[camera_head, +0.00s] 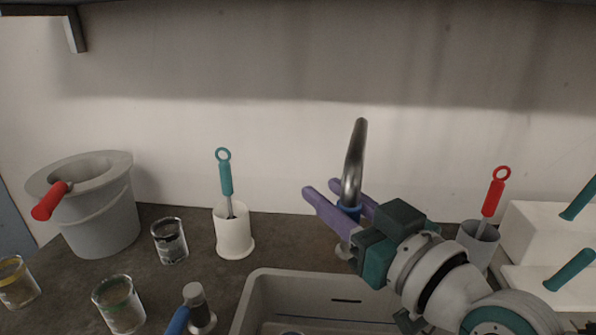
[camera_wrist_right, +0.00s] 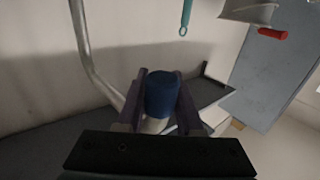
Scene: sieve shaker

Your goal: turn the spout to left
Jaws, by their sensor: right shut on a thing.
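The spout (camera_head: 355,155) is a bent metal tube standing behind the back edge of the sink, with a blue collar (camera_head: 348,210) low on it. In the head view its tube rises nearly upright, leaning slightly right at the top. My right gripper (camera_head: 321,188) has purple fingers on either side of the collar and is shut on it. In the right wrist view a blue part (camera_wrist_right: 162,95) sits between the fingers, and the metal tube (camera_wrist_right: 82,45) rises at the left. The fingers and wrist partly hide the spout's base. My left gripper is not in view.
The grey sink (camera_head: 258,285) lies in front. A white holder (camera_head: 233,235) with a teal-handled tool, several glass jars, and a grey bucket (camera_head: 100,222) with a red handle stand left. A grey cup (camera_head: 478,245) with a red-handled tool and white blocks (camera_head: 545,235) stand right.

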